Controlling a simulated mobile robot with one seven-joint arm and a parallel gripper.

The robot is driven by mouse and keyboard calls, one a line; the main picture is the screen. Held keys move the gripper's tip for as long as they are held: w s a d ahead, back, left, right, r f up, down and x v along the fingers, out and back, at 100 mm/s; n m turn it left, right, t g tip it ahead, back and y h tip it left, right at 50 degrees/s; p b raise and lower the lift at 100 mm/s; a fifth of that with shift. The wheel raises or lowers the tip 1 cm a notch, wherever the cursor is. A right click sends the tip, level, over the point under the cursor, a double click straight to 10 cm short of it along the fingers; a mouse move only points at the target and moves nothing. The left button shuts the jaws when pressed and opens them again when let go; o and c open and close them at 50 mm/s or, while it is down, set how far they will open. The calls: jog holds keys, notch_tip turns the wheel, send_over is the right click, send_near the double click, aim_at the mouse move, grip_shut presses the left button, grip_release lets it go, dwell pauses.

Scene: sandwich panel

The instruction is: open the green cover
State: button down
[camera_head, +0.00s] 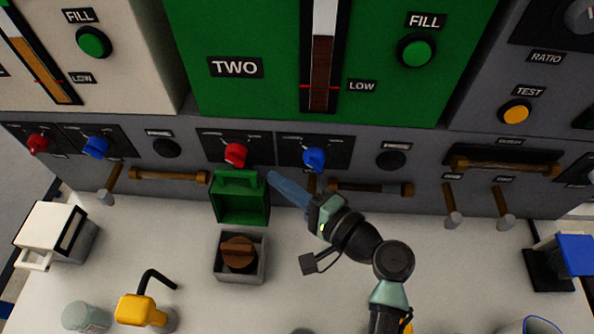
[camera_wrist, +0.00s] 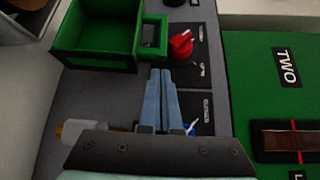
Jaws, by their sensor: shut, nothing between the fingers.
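The green cover (camera_head: 241,204) is swung up and back against the panel front, with its hollow inside showing and its handle at the top. Below it, the grey box (camera_head: 219,272) is uncovered, with a brown knob (camera_head: 238,252) inside. In the wrist view the cover (camera_wrist: 91,62) is at upper left, and its looped handle (camera_wrist: 153,36) is just beyond my fingertips. My gripper (camera_head: 272,177) is shut and empty, immediately right of the handle. In the wrist view its fingers (camera_wrist: 160,72) lie together; I cannot tell if they touch the handle.
Red (camera_head: 235,154) and blue (camera_head: 314,159) knobs sit on the panel just behind my gripper. A white cover (camera_head: 50,228) stands at left, a blue cover (camera_head: 572,254) at right. A yellow piece with a black hook (camera_head: 143,310) is at front left. Levers project from the panel.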

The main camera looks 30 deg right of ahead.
jog(key=shift+x, duration=1.9)
